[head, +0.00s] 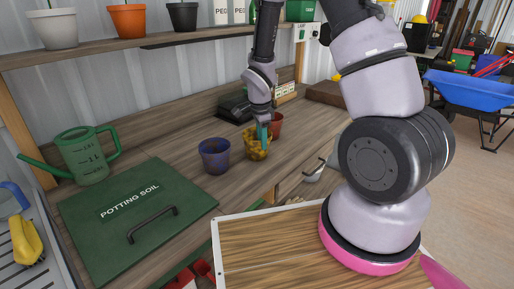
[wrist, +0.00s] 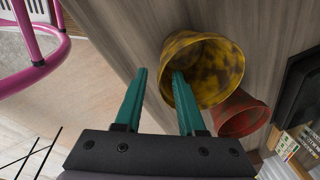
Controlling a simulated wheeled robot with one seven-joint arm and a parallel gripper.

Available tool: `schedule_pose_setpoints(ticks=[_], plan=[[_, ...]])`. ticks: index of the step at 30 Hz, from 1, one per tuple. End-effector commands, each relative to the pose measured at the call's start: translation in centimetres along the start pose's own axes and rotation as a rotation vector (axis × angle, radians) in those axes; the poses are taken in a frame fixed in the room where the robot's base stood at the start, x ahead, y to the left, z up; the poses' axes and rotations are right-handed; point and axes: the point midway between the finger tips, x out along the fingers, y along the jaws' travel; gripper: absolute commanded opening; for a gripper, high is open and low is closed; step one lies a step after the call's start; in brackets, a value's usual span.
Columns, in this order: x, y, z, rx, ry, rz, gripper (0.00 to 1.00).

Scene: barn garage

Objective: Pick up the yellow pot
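The yellow pot (head: 256,150), mottled with dark stains, stands on the wooden workbench. In the wrist view the yellow pot (wrist: 215,60) shows its open mouth towards me. My gripper (head: 263,132) is at the pot's rim, pointing down. In the wrist view my gripper (wrist: 159,73) has its teal fingers apart: the right finger reaches into the pot's mouth and the left is outside. The near pot wall lies between them, with a gap at the left finger. I cannot tell whether the right finger touches the wall.
A dark blue pot (head: 214,156) stands left of the yellow one. A red-brown pot (head: 276,124) is close behind it, also in the wrist view (wrist: 240,115). A green watering can (head: 85,155) and potting soil lid (head: 140,215) are left. A black tray (head: 235,107) lies behind.

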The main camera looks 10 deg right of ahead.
Motion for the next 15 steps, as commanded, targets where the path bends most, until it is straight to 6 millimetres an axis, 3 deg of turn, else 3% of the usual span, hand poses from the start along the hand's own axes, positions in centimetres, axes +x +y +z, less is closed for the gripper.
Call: schedule_pose_setpoints(ticks=[8,15], plan=[[2.5,0.0,0.0,-0.002,0.0,0.002,0.39],[6.1,-0.3,0.1,-0.001,0.0,0.003,0.39]])
